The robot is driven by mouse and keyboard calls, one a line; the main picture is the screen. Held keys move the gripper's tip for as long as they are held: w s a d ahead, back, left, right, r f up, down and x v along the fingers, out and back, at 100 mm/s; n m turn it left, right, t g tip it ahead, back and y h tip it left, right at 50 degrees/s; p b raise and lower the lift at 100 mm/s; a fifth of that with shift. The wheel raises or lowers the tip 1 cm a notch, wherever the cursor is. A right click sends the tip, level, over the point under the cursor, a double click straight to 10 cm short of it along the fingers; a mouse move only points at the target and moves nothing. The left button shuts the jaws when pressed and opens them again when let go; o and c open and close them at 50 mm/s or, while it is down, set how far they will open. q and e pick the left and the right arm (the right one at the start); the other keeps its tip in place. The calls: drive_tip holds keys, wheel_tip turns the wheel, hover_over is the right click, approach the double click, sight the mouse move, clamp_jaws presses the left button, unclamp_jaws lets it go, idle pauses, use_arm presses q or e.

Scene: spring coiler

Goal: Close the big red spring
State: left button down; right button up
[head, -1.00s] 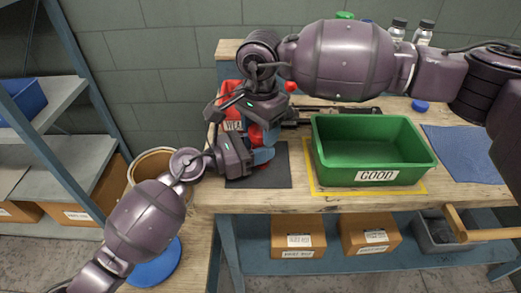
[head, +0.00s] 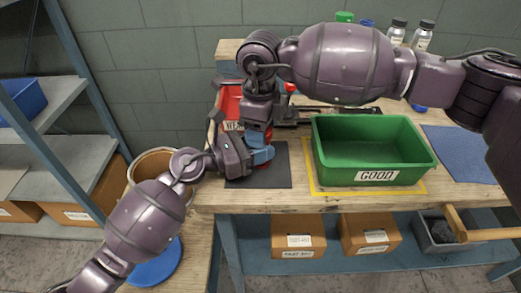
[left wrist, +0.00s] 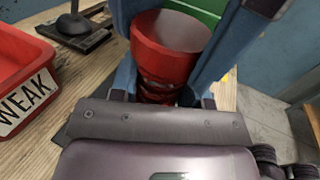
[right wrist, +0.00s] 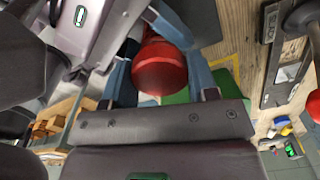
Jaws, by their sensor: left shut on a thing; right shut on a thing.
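The big red spring (left wrist: 167,50) stands between the blue fingers of my left gripper in the left wrist view, with a wide smooth red top and coils partly visible below. In the right wrist view its rounded red end (right wrist: 160,68) sits between my right gripper's blue fingers. In the head view my left gripper (head: 262,155) is shut on the spring from the left, low over the dark mat (head: 272,180). My right gripper (head: 257,136) is shut on it from above, pointing down. Both grippers hide most of the spring there.
A red WEAK bin (head: 229,103) stands behind the grippers. A green GOOD bin (head: 335,165) sits in a yellow outline to the right. A dark tool with a red knob (head: 290,87) lies behind. A blue mat (head: 465,150) and bottles (head: 422,38) are farther right.

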drive_tip(key=shift+m, duration=0.4)
drive_tip(key=o, duration=1)
drive_tip(key=shift+r, duration=2.25)
drive_tip(key=shift+c, duration=0.4)
drive_tip(key=shift+r+n, duration=1.75)
drive_tip(key=shift+n, duration=0.45)
drive_tip(key=shift+f, duration=0.1)
